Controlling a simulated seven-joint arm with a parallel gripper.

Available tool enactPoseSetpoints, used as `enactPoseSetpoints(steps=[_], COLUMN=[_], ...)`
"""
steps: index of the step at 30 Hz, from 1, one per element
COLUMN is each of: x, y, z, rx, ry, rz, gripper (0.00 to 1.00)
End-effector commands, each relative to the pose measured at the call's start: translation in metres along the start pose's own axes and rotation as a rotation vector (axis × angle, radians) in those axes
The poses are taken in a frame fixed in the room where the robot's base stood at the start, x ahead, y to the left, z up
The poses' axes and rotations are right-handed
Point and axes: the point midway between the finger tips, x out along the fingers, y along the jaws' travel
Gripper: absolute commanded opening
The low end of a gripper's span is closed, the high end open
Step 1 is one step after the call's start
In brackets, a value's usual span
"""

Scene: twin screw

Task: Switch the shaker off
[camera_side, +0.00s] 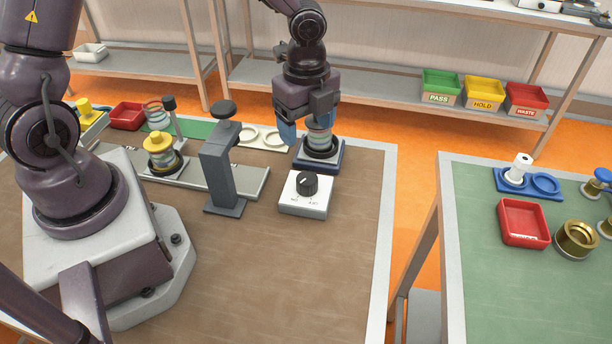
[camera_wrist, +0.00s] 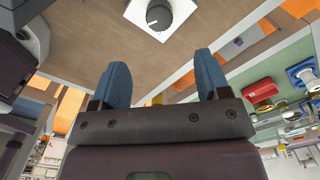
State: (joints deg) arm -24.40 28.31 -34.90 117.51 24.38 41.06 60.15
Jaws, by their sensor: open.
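A white control box (camera_side: 303,208) with a black dial knob (camera_side: 307,184) stands on the brown bench, in front of a dark blue shaker base (camera_side: 325,166). Its small labels are too small to read surely. A clear jar (camera_side: 321,139) stands in a dark ring on the shaker. My gripper (camera_side: 304,138) is open, with blue fingers beside or around the jar's upper part; I cannot tell which. In the wrist view the open fingers (camera_wrist: 162,82) show nothing held, and the knob (camera_wrist: 158,15) lies beyond them at the top, with a pale pointer mark.
A dark grey press-like stand (camera_side: 222,165) rises left of the control box. A yellow-topped spring part (camera_side: 160,150) sits further left. The bench front is clear. A green table (camera_side: 480,270) at right holds a red tray (camera_side: 523,222) and brass parts. Labelled bins (camera_side: 483,93) stand behind.

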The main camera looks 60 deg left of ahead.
Motion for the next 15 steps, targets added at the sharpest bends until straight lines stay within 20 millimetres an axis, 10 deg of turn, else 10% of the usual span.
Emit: enactPoseSetpoints(steps=[15], x=[0.09], y=[0.002], z=[0.0], rx=[0.006], ry=[-0.001], rz=[0.009], gripper=[0.69])
